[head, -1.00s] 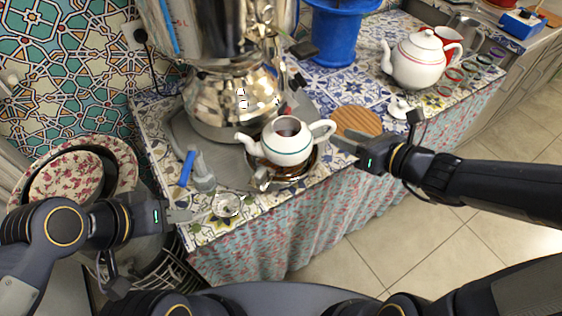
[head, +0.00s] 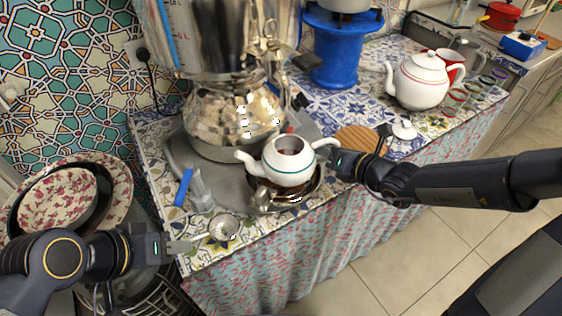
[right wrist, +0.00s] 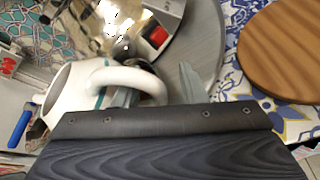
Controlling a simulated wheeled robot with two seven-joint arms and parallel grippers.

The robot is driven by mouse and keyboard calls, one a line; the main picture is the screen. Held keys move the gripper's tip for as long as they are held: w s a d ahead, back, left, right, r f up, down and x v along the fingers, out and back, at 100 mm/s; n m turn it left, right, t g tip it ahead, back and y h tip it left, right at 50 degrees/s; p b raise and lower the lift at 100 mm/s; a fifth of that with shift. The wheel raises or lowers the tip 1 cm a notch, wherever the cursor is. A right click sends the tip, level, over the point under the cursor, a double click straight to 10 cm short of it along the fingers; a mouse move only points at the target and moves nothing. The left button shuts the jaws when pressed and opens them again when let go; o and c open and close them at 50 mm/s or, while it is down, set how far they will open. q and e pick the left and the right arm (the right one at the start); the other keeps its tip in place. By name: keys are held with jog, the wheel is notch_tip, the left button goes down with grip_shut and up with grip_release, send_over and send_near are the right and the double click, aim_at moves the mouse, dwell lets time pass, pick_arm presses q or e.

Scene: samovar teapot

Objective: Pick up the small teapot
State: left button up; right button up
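The small white teapot (head: 287,163), with a teal band and no lid on, sits upright on a dark metal bowl (head: 313,186) before the samovar. Its spout points left and its handle right. My right gripper (head: 334,158) is at the handle, coming from the right. In the right wrist view the white handle (right wrist: 124,78) lies between the grey fingers (right wrist: 156,86), one showing through the handle loop and the other apart on the right. The right gripper looks open around the handle. My left gripper (head: 184,247) is at the counter's front left edge, apart from the teapot.
The samovar (head: 225,120) stands behind the teapot. A strainer (head: 223,227) and a blue-handled item (head: 184,188) lie left of it. A round wooden board (head: 357,139), a small white lid (head: 404,130) and a larger white teapot (head: 420,80) are to the right.

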grip_shut()
jog(key=shift+r, duration=0.2)
dwell(0.4)
